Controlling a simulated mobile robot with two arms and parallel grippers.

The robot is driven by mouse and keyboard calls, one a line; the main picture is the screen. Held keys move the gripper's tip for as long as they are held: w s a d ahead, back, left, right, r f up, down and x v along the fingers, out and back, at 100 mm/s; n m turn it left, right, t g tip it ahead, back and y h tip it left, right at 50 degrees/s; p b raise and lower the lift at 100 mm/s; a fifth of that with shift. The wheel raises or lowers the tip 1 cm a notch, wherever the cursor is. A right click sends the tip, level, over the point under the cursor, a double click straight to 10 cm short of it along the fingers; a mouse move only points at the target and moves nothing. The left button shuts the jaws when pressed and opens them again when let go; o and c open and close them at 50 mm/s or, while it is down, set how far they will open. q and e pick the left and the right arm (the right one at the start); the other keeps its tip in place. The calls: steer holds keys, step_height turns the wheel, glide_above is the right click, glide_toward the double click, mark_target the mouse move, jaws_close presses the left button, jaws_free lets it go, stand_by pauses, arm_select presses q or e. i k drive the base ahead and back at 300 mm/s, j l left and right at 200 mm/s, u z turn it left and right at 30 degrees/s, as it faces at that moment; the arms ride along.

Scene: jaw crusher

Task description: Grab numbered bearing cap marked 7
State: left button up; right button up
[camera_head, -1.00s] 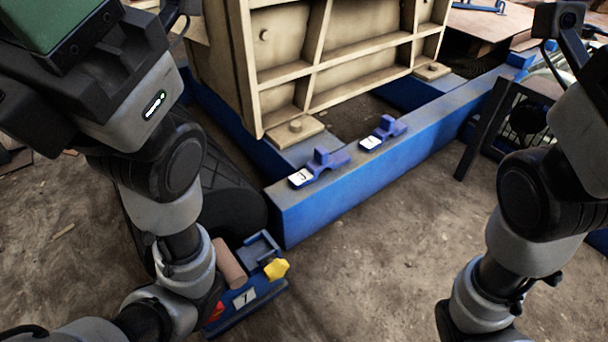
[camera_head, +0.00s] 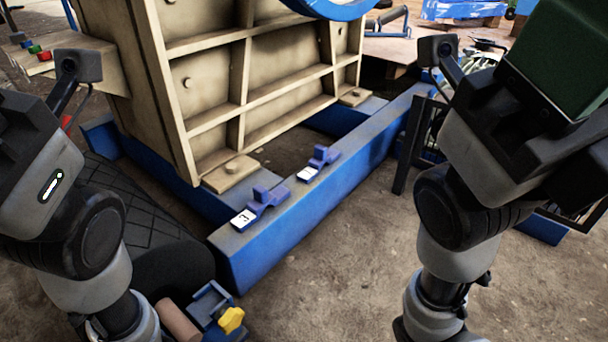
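Two small blue bearing caps with white labels lie on top of the blue frame beam (camera_head: 300,222). The nearer cap (camera_head: 267,200) has a label that looks like a 3. The farther cap (camera_head: 323,158) has a label too small to read surely. No 7 is readable on either cap. My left gripper's dark body (camera_head: 25,125) is at the left edge, left of the caps. My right gripper's dark body (camera_head: 500,105) is at the upper right, right of the caps. Neither gripper's fingers are visible, and neither touches a cap.
A large cream ribbed crusher body (camera_head: 245,80) stands behind the beam. A blue holder (camera_head: 212,308) with a yellow part (camera_head: 231,320) is at the bottom. Bare dirt floor lies right of the beam.

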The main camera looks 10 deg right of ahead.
mark_target(322, 156)
steer(key=i+l+z, duration=0.5)
steer(key=i, duration=0.3)
steer(key=i+l+z, duration=0.25)
steer(key=i, duration=0.2)
